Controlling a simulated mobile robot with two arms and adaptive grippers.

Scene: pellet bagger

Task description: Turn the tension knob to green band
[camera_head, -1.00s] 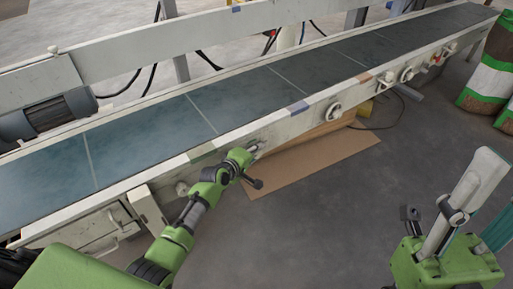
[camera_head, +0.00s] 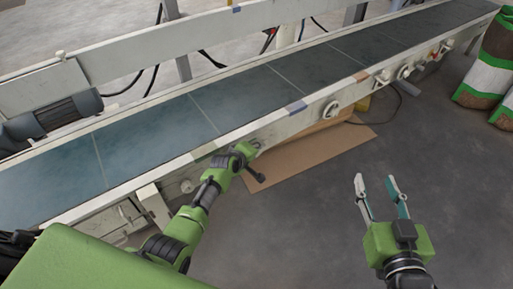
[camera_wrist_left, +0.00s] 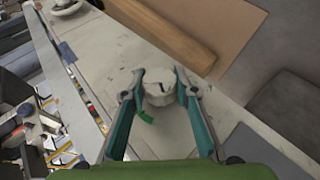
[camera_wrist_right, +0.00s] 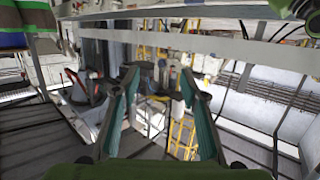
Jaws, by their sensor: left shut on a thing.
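The tension knob (camera_wrist_left: 158,88) is a pale round knob with a dark mark on its face, on the conveyor's side rail in the left wrist view. In the head view my left gripper (camera_head: 254,147) is at the rail and hides the knob. My right gripper (camera_head: 378,186) is open and empty over the floor; its spread fingers also show in the right wrist view (camera_wrist_right: 160,85).
The conveyor belt (camera_head: 250,98) runs diagonally across the head view. A handwheel (camera_head: 331,109) and several controls sit further right on its rail. Cardboard (camera_head: 310,152) lies on the floor below. Bags (camera_head: 488,72) stand at the far right. The floor around my right gripper is clear.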

